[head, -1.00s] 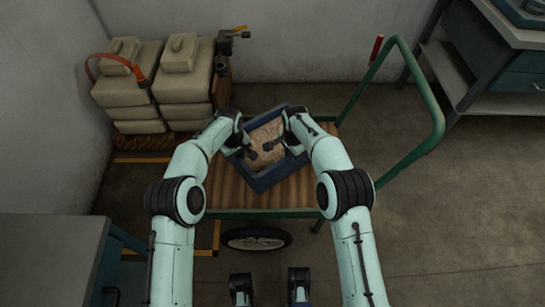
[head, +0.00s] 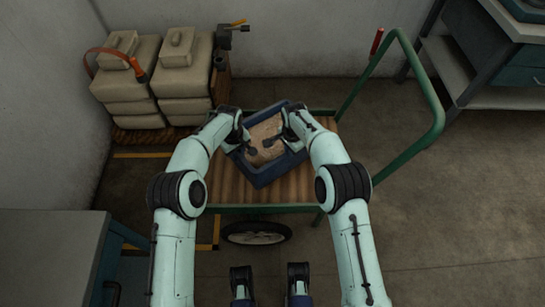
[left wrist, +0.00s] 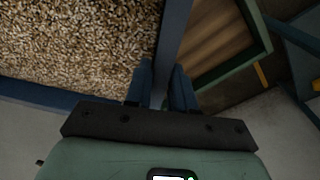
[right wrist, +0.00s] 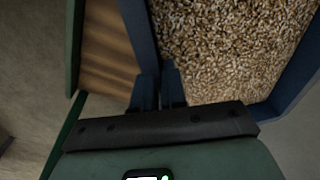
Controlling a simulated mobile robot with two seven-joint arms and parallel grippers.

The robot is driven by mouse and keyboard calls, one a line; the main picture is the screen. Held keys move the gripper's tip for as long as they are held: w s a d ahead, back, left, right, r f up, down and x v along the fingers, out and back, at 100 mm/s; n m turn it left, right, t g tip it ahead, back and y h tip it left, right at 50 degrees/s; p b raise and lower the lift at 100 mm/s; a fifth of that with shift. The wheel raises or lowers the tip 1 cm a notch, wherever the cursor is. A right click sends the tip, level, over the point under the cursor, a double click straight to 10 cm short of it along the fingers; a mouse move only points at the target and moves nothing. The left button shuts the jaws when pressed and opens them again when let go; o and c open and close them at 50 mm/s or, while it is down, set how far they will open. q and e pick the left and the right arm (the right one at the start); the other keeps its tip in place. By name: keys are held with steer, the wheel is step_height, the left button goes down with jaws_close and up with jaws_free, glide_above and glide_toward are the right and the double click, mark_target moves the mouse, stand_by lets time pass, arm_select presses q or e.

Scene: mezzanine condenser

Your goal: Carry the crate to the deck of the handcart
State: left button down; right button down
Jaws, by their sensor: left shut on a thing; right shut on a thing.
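The blue crate (head: 262,179) is filled with tan grain-like pieces and sits over the wooden deck (head: 300,186) of the green-framed handcart, turned at an angle. Whether it touches the deck cannot be told. My left gripper (left wrist: 161,82) is shut on the crate's wall on the left side. My right gripper (right wrist: 158,84) is shut on the opposite wall. In the head view both hands cover parts of the crate's sides. The crate also shows in the left wrist view (left wrist: 172,45) and the right wrist view (right wrist: 140,35).
The handcart's green handle (head: 436,110) rises on the right, and a wheel (head: 256,233) shows below the deck. Stacked beige containers (head: 185,85) stand at the back left. A grey bench (head: 45,255) is at lower left and a shelf unit (head: 475,70) at upper right.

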arm_select(q)
steer(key=shift+a+f, duration=0.15)
steer(key=shift+f, duration=0.65)
arm_select(e)
steer(key=shift+w+d+f, duration=0.1)
steer(key=shift+w+f, duration=0.2)
steer(key=shift+f, duration=0.15)
arm_select(q)
steer(key=c, duration=1.3)
jaws_free()
steer(key=shift+f, duration=0.35)
arm_select(e)
steer(key=c, duration=1.5)
jaws_free()
steer(key=shift+s+f, duration=0.1)
steer(key=shift+f, duration=0.25)
steer(key=shift+c, duration=0.2)
arm_select(q)
steer(key=o, duration=0.3)
steer(key=shift+s+r, duration=0.1)
arm_select(e)
steer(key=o, duration=0.4)
steer(key=shift+c, duration=0.2)
arm_select(q)
steer(key=shift+o, duration=0.2)
arm_select(e)
steer(key=shift+s, duration=0.2)
steer(key=shift+f, duration=0.1)
arm_select(q)
steer(key=shift+r, duration=0.2)
